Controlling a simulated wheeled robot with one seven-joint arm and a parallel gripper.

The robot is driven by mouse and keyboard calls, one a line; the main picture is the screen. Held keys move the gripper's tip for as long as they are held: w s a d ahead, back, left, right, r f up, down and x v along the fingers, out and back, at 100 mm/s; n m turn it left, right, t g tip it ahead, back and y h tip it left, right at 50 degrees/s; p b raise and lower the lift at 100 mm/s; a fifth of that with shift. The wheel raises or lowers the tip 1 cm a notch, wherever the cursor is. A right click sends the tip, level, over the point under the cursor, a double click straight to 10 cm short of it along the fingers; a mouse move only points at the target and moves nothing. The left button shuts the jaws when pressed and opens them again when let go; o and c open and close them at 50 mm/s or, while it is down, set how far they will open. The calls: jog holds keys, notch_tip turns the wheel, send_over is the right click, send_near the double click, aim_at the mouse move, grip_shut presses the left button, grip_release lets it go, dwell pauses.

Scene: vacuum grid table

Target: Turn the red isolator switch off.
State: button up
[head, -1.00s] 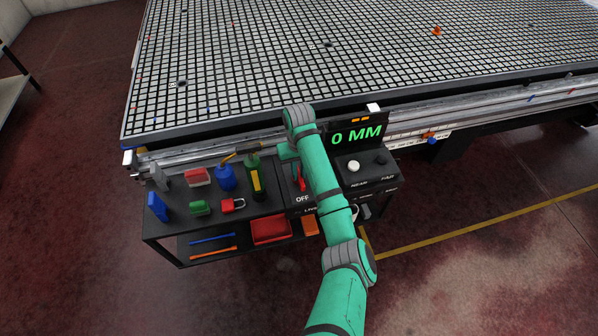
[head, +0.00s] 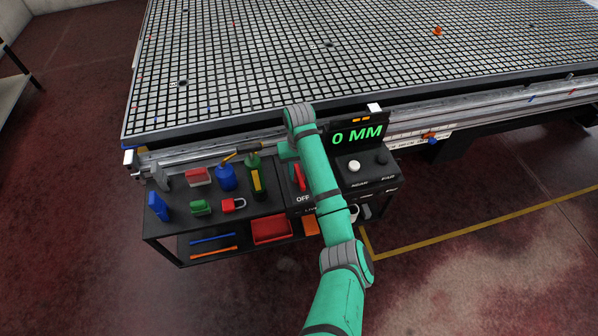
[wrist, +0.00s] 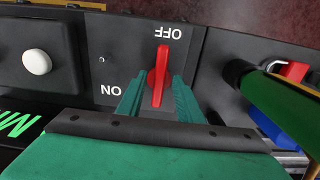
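The red isolator switch (wrist: 158,76) is a long red handle on a black panel, also partly visible in the head view (head: 298,178) beside my arm. In the wrist view its narrow end points at the OFF label (wrist: 171,33), and the ON label (wrist: 112,90) lies off to its left. My gripper (wrist: 158,80) has its two green fingers on either side of the handle, with small gaps showing. It is open around the handle; whether either finger touches it is hard to tell. The gripper is mostly hidden behind my arm in the head view.
A white button (wrist: 37,62) and a display reading 0 MM (head: 357,135) are beside the switch. The grid table (head: 300,75) lies behind.

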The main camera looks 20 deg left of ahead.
aim_at(299, 175)
notch_tip(299, 175, up, 11)
dwell(0.7)
jog(key=shift+f, duration=0.1)
dwell(0.4)
